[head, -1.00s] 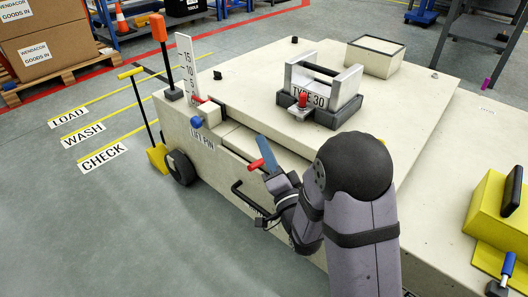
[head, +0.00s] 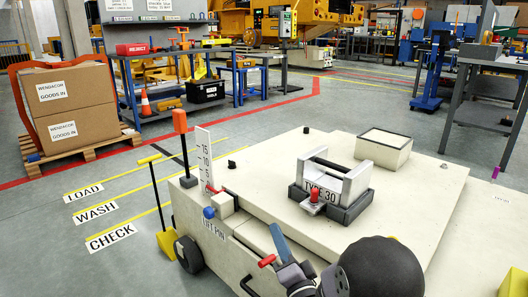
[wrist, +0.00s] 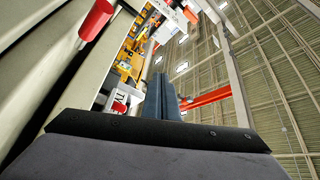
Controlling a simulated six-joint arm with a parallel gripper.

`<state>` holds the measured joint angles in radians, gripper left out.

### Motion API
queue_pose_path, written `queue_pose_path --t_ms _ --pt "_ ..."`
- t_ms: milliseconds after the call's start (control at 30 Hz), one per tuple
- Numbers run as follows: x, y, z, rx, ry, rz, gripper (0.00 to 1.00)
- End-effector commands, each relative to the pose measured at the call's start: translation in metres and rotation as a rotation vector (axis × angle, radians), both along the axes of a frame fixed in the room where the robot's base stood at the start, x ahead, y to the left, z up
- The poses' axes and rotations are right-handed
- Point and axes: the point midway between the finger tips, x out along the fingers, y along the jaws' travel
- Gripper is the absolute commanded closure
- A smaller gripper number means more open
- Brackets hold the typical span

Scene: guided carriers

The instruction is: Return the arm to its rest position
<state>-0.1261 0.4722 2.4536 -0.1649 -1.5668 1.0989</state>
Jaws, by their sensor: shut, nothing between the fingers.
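My gripper (head: 277,232) is at the front side of the beige carrier (head: 290,160), low in the head view. Its blue-grey fingers are shut together with nothing between them, and they point up and away. They also show closed in the wrist view (wrist: 163,90). My arm's dark round joint and lower links are cut off by the bottom edge of the head view. A red handle (head: 266,261) is just left of the gripper; whether they touch is unclear.
A grey TYPE 30 fixture (head: 345,187) with a red knob stands on the carrier, near an open box (head: 383,150). A scale plate (head: 204,160) and blue knob (head: 209,212) are at the left corner.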

Motion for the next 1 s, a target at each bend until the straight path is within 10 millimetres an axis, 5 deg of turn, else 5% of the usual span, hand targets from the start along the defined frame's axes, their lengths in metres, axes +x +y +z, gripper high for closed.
queue_pose_path --t_ms 267,467,667,1000 --pt "0.006 -0.023 -0.005 -0.284 0.258 -0.079 1.00" --pt "-0.016 -0.049 -0.020 -0.539 0.516 -0.087 1.00" --pt "-0.064 -0.074 -0.027 -0.764 0.781 -0.021 1.00" --pt "-0.186 -0.100 -0.007 -1.045 1.191 0.262 1.00"
